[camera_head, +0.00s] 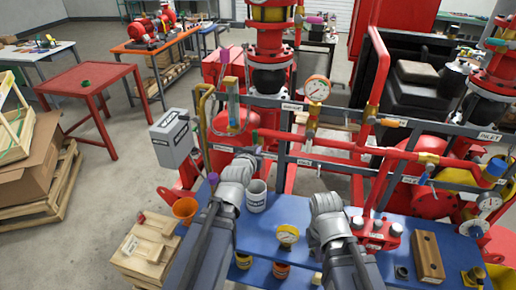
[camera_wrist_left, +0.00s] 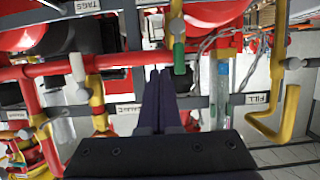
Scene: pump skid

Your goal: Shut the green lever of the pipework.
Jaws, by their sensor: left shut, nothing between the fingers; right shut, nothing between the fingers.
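A green lever (camera_wrist_left: 179,58) shows in the left wrist view, upright in the picture below a pale grey fitting (camera_wrist_left: 177,25). My left gripper (camera_wrist_left: 157,72) is shut and empty, its fingertips just left of the lever. I cannot tell whether they touch it.
A yellow bent handle (camera_wrist_left: 287,118) and a clear greenish tube (camera_wrist_left: 222,85) stand right of the lever. Red and grey pipes cross close by. A grey box (camera_head: 174,137) stands left.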

